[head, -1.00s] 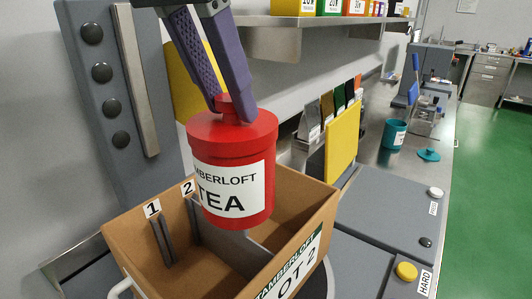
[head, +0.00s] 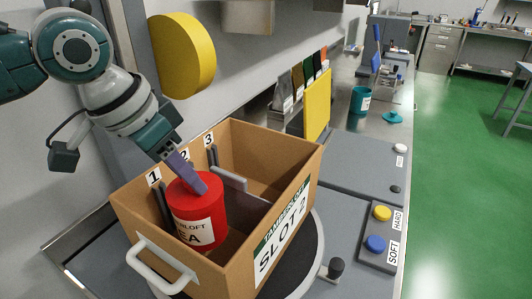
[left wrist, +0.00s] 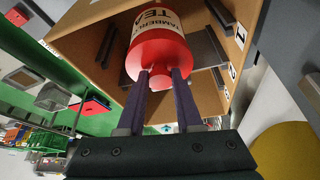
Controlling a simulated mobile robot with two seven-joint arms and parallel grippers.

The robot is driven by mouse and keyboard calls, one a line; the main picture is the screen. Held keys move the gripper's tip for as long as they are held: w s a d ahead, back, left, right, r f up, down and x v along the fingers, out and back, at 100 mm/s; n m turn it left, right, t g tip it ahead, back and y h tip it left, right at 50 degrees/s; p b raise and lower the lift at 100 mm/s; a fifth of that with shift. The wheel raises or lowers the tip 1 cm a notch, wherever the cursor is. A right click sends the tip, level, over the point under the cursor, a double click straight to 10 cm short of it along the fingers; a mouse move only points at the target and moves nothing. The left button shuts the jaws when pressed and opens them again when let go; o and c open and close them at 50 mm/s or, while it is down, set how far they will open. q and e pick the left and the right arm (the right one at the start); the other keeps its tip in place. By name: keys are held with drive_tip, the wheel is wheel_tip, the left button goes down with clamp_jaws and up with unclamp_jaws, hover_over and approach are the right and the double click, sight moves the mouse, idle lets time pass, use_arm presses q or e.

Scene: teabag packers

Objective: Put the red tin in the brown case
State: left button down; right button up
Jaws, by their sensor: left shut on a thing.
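The red tin (head: 196,208), with a white TEA label, is inside the brown case (head: 292,222), in the near part by the handle and the number 1 mark. It looks upright; its bottom is hidden by the case wall, so I cannot tell whether it touches the floor. My left gripper (head: 192,182) reaches down from the upper left and is shut on the tin's lid knob. In the left wrist view both fingers (left wrist: 160,88) close on the knob of the tin (left wrist: 158,50), with the case (left wrist: 85,35) around it. My right gripper is not in view.
Grey dividers (head: 230,179) stand in the case beyond the tin. The case rests on a dark round turntable (head: 312,262). Yellow and blue buttons (head: 376,243) are to the right. A teal canister (head: 360,99) and its lid (head: 392,117) stand farther back.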

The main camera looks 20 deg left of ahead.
use_arm(q)
wheel_tip(320, 180, down, 7)
drive_tip(key=shift+r, duration=0.1)
drive_tip(key=shift+b, duration=0.3)
drive_tip(key=shift+f, duration=0.25)
drive_tip(key=c, duration=0.6)
unclamp_jaws()
